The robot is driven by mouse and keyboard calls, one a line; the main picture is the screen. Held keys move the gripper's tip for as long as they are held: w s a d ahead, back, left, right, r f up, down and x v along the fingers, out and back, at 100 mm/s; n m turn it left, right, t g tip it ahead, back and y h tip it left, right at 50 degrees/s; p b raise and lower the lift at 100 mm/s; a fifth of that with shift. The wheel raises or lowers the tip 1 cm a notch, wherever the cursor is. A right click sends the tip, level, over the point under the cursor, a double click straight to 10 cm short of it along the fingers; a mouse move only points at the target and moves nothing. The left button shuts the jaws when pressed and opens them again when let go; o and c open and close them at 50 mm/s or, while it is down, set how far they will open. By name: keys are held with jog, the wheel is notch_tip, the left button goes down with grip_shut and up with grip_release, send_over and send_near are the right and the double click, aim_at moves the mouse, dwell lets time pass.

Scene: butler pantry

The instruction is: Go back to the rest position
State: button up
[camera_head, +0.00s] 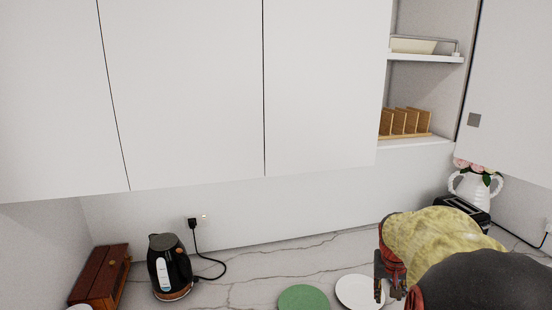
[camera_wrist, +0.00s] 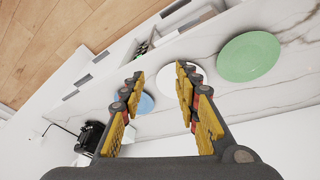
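My gripper (camera_head: 391,277) shows at the lower right in the head view, above the marble counter, with my yellow and black arm behind it. In the wrist view my gripper (camera_wrist: 154,85) has its two yellow and black fingers spread apart. Nothing is held between them. Past the fingers a white plate (camera_wrist: 169,88) lies on the counter, partly hidden by the right finger. A blue plate (camera_wrist: 146,103) shows partly behind the left finger. A green plate (camera_wrist: 248,56) lies apart at the upper right of that view; it also shows in the head view (camera_head: 303,299).
A black kettle (camera_head: 170,268) and a wooden box (camera_head: 100,277) stand at the counter's left. A toaster (camera_head: 463,209) and a white vase (camera_head: 475,190) stand at the right, near my arm. White wall cabinets (camera_head: 190,90) hang above. Wooden floor (camera_wrist: 60,40) shows beyond the counter.

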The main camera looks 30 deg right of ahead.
jog(key=s+a+n+t+y+b, duration=0.1)
jog(key=a+n+t+y+b, duration=0.2)
jog(key=a, duration=3.7)
jog(key=n+t+b, duration=0.1)
jog(key=n+b, duration=0.2)
jog(key=n, duration=0.3)
jog(key=shift+a+r+n+b, duration=0.15)
jog(key=shift+a+n+b, duration=0.1)
jog(key=shift+n+b, duration=0.1)
